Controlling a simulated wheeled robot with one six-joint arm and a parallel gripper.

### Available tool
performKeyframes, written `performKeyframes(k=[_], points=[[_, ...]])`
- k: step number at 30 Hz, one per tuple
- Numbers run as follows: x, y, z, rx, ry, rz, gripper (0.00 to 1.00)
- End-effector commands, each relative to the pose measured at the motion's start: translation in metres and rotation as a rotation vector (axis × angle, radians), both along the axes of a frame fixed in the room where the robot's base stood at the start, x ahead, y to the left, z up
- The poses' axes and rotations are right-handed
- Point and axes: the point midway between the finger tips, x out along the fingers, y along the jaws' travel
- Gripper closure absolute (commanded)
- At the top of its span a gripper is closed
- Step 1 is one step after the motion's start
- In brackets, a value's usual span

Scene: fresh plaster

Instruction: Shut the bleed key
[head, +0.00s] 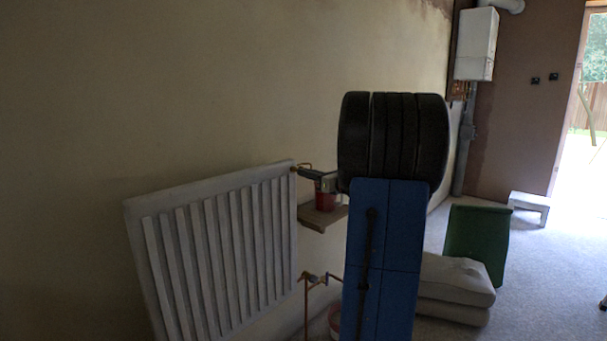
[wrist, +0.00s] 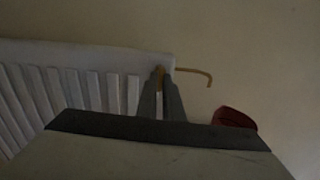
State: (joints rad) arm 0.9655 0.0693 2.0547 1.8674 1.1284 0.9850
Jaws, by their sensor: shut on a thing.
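The bleed key (head: 305,165) is a thin brass piece at the top right corner of the white radiator (head: 215,205). In the wrist view the bleed key (wrist: 193,70) runs right from the radiator's corner and bends down at its end. My gripper (head: 301,172) reaches this corner from the right. In the wrist view my gripper (wrist: 162,82) has its two grey fingers close together on a brass-coloured part at the corner. The fingers hide some of this part.
A red pot (head: 325,200) stands on a small wooden shelf (head: 322,218) just below my gripper. A brass valve and pipe (head: 313,278) are at the radiator's lower right. Pale sacks (head: 455,280) and a green container (head: 477,240) lie on the floor at right.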

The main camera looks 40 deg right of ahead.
Motion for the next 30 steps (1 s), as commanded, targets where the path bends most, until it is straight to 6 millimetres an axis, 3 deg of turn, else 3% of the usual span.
performKeyframes(k=[1,3,4,14,30], points=[[0.000,0.000,-0.002,0.002,0.002,0.000,0.86],[0.000,0.000,-0.002,0.001,0.002,0.000,0.69],[0.000,0.000,-0.001,0.001,0.002,0.000,0.69],[-0.004,-0.001,0.000,-0.001,0.000,-0.001,0.69],[-0.055,-0.005,0.000,-0.002,-0.001,-0.001,0.69]])
